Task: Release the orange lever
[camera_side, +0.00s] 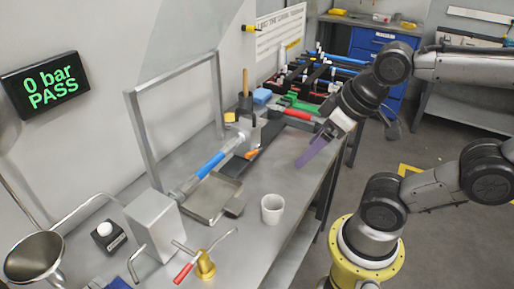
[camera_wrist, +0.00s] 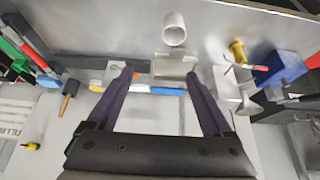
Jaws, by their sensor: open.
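The small orange lever (camera_side: 251,154) is at the end of the blue-sleeved tube (camera_side: 210,165), beside a grey metal block on the bench. In the wrist view the orange lever (camera_wrist: 141,86) shows just right of the left finger, next to the blue sleeve (camera_wrist: 167,89). My gripper (camera_side: 302,164), with long purple fingers, is above the bench's right edge, to the right of the lever and apart from it. In the wrist view my gripper (camera_wrist: 158,74) is open, with nothing held between its fingers.
A white cup (camera_side: 272,209) stands near the front edge. A metal tray (camera_side: 213,200) lies beside the tube. A metal frame (camera_side: 177,110) rises behind it. Tools with red and green handles (camera_side: 300,107) lie at the far end. A display (camera_side: 46,86) reads "0 bar PASS".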

